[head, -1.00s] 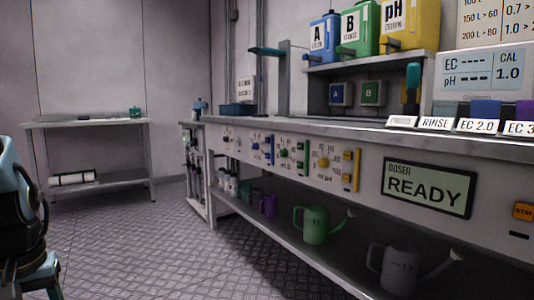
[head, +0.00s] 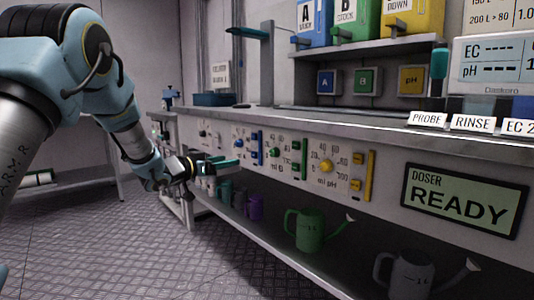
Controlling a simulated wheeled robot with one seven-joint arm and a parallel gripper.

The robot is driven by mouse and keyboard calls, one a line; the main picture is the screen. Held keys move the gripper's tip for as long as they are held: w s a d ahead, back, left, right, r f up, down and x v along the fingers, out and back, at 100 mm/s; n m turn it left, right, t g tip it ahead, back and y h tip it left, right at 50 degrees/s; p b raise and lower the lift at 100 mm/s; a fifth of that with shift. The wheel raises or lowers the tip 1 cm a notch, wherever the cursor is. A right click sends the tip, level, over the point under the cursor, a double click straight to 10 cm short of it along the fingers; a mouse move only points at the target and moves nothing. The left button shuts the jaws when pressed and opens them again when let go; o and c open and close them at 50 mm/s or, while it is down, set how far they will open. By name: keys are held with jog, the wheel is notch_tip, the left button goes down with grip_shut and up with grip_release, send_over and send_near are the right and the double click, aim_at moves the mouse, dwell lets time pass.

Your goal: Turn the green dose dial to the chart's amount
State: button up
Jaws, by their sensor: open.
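The green dose dial (head: 274,153) is a small round knob on the bench's front panel, between the blue dial (head: 239,146) and the yellow dial (head: 326,166). Its scale marks are too small to read. My gripper (head: 236,162) is open and empty, with teal fingers. It reaches in from the left, in front of the panel near the blue dial and left of the green dial, apparently not touching the green one. The chart (head: 500,15) at the top right is cut off by the frame; only part of its volume rows and amounts shows.
The doser screen (head: 462,200) reads READY. A green vertical bar (head: 304,158) stands right of the green dial. The worktop edge (head: 350,133) juts above the panel. A green watering can (head: 310,230) and cups stand on the lower shelf. The floor in front is clear.

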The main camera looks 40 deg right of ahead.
aim_at(272, 153)
jog(key=s+d+g, duration=0.1)
jog(key=d, duration=0.3)
jog(key=s+d+m+g+b, duration=0.1)
jog(key=s+d, duration=0.1)
jog(key=d, duration=0.2)
jog(key=s+d+m+g, duration=0.1)
jog(key=s+d, duration=0.1)
jog(key=d, duration=0.2)
jog(key=shift+d+r+h+b, duration=0.15)
jog(key=shift+r+h+b, duration=0.05)
jog(key=shift+h+b, duration=0.2)
jog(key=shift+d, duration=0.8)
jog(key=shift+r, duration=0.1)
grip_shut()
